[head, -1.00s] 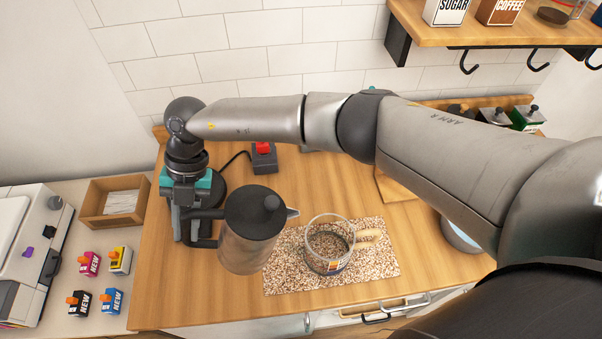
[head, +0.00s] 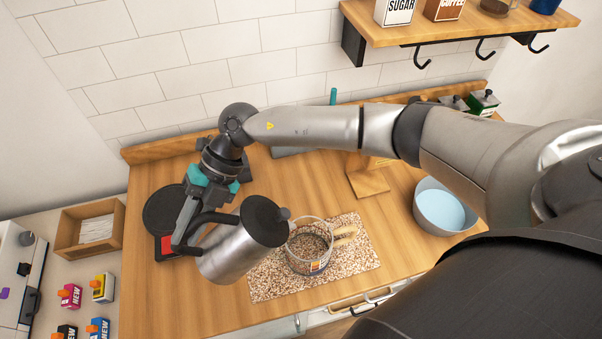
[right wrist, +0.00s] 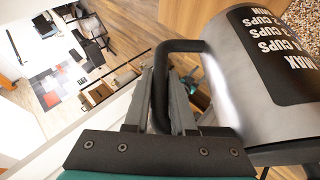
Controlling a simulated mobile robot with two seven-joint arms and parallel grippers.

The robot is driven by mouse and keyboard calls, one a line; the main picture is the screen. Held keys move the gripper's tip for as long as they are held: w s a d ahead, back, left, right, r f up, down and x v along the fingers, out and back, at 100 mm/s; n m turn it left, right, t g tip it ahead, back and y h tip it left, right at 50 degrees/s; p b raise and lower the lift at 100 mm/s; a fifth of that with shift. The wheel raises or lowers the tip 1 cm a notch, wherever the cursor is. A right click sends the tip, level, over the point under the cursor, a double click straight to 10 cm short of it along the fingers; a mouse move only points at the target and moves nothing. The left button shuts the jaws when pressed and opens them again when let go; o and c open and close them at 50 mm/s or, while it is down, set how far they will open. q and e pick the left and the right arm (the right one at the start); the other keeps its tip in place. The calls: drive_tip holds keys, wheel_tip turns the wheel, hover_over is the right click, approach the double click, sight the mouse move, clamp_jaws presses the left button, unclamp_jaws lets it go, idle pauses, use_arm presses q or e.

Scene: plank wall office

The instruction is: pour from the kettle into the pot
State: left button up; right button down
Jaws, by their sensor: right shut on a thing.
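The kettle (head: 232,254) has a metal body, a black lid and a black handle. My right gripper (head: 184,232) is shut on its handle and holds it above the counter, tilted toward the pot. In the right wrist view, the jaws (right wrist: 166,95) are around the black handle, and the kettle (right wrist: 232,80) shows a dark panel with white lettering. The pot (head: 309,252) is clear glass with a light wooden handle. It stands upright on a speckled mat (head: 350,265). The kettle's lid and spout side are near the pot's left rim. No stream is visible. My left gripper is out of view.
A round black base (head: 163,210) with a red part lies left of the kettle. A light blue bowl (head: 422,212) stands right, near my arm. A wooden box (head: 68,235) and several small cartons are at left. A shelf (head: 455,30) with hooks hangs above.

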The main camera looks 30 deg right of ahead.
drive_tip(key=shift+w+r, duration=0.1)
drive_tip(key=shift+w, duration=0.05)
drive_tip(key=shift+s+d+y, duration=0.2)
drive_tip(key=shift+d+y, duration=0.05)
drive_tip(key=shift+y, duration=0.05)
drive_tip(key=shift+w, duration=0.1)
